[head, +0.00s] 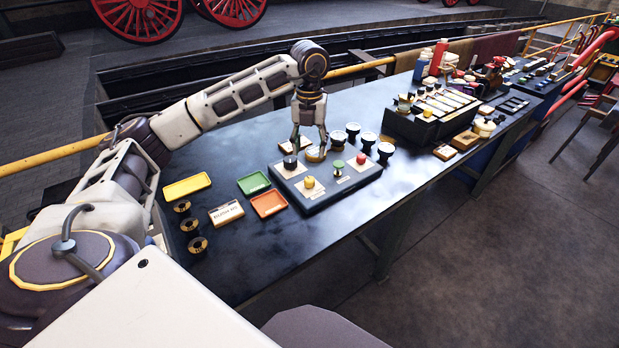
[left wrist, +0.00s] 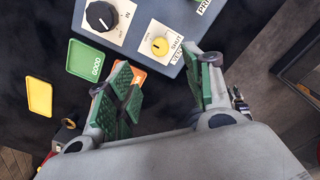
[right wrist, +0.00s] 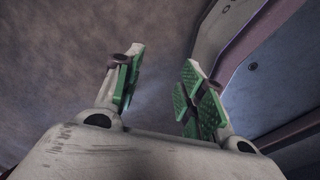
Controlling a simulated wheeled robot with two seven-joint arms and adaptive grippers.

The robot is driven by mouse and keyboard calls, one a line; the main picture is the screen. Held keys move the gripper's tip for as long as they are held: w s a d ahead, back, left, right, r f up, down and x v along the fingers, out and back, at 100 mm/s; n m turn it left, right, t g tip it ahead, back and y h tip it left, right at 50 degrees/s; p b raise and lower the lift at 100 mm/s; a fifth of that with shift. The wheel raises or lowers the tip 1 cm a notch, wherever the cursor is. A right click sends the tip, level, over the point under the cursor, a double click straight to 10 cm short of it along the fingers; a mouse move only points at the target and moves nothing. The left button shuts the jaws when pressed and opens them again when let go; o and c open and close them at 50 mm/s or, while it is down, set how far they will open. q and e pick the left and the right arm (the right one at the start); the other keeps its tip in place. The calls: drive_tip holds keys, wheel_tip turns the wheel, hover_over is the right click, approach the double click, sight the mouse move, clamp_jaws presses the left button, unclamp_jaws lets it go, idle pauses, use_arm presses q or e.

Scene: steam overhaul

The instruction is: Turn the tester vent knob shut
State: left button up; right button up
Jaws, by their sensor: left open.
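The tester (head: 326,193) is a dark blue-grey box with coloured knobs on pale plates. Its vent knob is the yellow one (head: 309,183), at the box's near left. In the left wrist view the vent knob (left wrist: 160,46) sits on a white plate (left wrist: 172,36) lettered SHUT and VENT; its exact setting is too small to tell. My left gripper (head: 309,144) points down above the tester's back left part, empty. In the left wrist view its fingers (left wrist: 162,68) are spread, with the yellow knob beyond the gap, untouched. My right gripper (right wrist: 162,62) is open and empty, away from the bench.
A black knob (left wrist: 101,16) marked IN is beside the vent knob. Green (head: 338,164) and red (head: 361,158) knobs stand farther right. Yellow (head: 187,186), green (head: 254,183) and orange (head: 269,203) trays lie left. Black cups (head: 385,150) stand behind.

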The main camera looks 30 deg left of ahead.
use_arm(q)
hover_over(309, 179)
wheel_tip(309, 179, down, 4)
drive_tip(key=shift+f, duration=0.25)
wheel_tip(309, 179, down, 8)
drive_tip(key=shift+r, duration=0.25)
drive_tip(key=shift+f, duration=0.15)
use_arm(e)
drive_tip(key=shift+a, duration=0.15)
drive_tip(key=shift+r, duration=0.1)
